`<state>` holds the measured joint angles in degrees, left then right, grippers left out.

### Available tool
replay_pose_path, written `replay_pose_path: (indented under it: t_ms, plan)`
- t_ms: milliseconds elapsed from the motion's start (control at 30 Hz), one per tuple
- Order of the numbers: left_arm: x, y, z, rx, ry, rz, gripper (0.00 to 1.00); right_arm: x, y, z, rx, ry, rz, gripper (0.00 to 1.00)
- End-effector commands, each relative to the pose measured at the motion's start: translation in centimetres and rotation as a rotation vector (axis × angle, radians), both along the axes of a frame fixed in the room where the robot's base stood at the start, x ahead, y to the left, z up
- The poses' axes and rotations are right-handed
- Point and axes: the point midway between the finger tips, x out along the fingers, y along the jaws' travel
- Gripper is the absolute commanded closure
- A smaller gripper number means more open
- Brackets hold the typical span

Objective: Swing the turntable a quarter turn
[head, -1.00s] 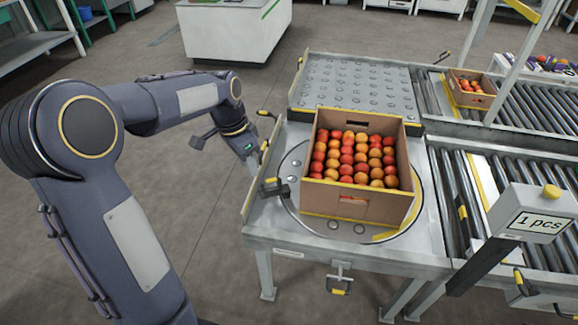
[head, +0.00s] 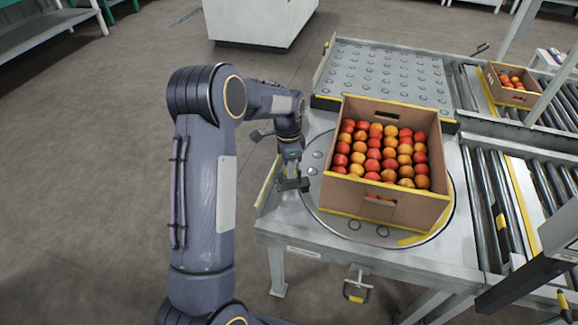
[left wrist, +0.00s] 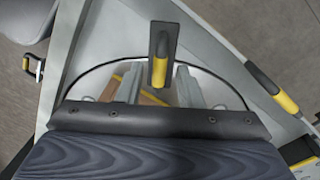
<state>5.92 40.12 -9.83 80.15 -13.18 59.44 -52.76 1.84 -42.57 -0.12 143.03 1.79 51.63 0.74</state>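The turntable (head: 322,205) is a round grey disc set in a metal table. A black and yellow handle (left wrist: 161,48) shows in the left wrist view, at the disc's edge. My left gripper (head: 291,172) is at the disc's left side, close to the handle, whose dark part (head: 293,185) shows in the head view. In the left wrist view my left gripper's fingers (left wrist: 158,88) are apart, with the handle's yellow end between them. They do not visibly press on it. My right gripper is out of view.
A studded plate (head: 388,75) lies behind the turntable.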

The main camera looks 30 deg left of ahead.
Motion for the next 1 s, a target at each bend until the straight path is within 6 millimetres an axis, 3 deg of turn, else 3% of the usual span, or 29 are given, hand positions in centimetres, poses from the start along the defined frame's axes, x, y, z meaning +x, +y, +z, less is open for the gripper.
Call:
replay_pose_path:
  t_ms: [267, 533, 1000]
  plan:
    - [-0.02, -0.01, -0.17, 0.000, 0.000, 0.000, 0.67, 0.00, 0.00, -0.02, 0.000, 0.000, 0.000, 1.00]
    - [-0.01, -0.02, -0.14, -0.001, -0.001, 0.000, 1.00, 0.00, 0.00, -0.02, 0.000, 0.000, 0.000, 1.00]
    - [-0.35, -0.37, -0.11, -0.001, 0.001, 0.015, 1.00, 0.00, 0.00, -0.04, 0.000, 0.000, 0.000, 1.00]
